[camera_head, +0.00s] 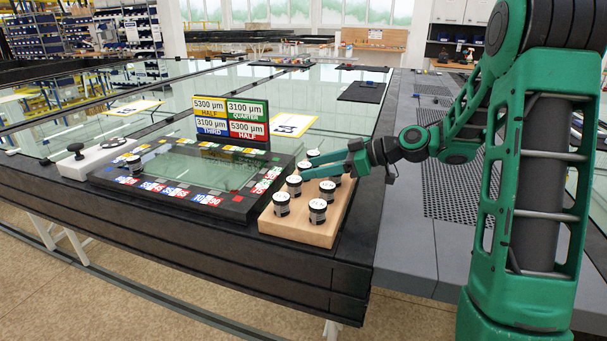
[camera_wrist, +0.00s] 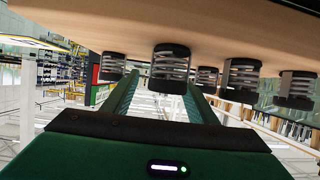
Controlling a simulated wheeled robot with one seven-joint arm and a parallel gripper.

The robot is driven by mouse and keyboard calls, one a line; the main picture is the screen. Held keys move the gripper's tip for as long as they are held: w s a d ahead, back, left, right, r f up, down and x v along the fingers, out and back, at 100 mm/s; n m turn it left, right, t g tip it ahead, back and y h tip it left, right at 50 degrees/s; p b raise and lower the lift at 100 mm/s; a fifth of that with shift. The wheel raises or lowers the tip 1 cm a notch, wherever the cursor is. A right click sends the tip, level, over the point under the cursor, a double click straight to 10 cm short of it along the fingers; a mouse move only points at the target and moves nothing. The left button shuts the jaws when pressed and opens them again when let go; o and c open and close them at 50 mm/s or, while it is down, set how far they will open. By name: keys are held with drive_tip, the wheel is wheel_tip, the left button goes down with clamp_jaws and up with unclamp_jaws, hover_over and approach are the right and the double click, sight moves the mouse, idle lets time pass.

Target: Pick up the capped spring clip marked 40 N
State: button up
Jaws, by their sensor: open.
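Several spring clips with black bodies and pale round caps stand on a wooden board (camera_head: 322,232). Two are at the near end, a left one (camera_head: 281,204) and a right one (camera_head: 317,211); others stand around my gripper (camera_head: 306,165). The cap markings are too small to read, so I cannot tell which is 40 N. My gripper is open and low over the far half of the board, pointing left. In the wrist view, which looks inverted, one clip (camera_wrist: 170,64) appears in line with the gap between the fingers (camera_wrist: 161,84); I cannot tell whether it is between them.
A black frame (camera_head: 236,206) with coloured labels and a glass plate lies left of the board. Behind it stands a sign panel (camera_head: 232,118) with thickness values. A white fixture (camera_head: 92,160) is farther left.

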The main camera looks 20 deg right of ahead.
drive_tip(key=shift+x, duration=0.85)
drive_tip(key=c, duration=1.2)
drive_tip(key=shift+o, duration=0.2)
drive_tip(key=shift+r, duration=0.2)
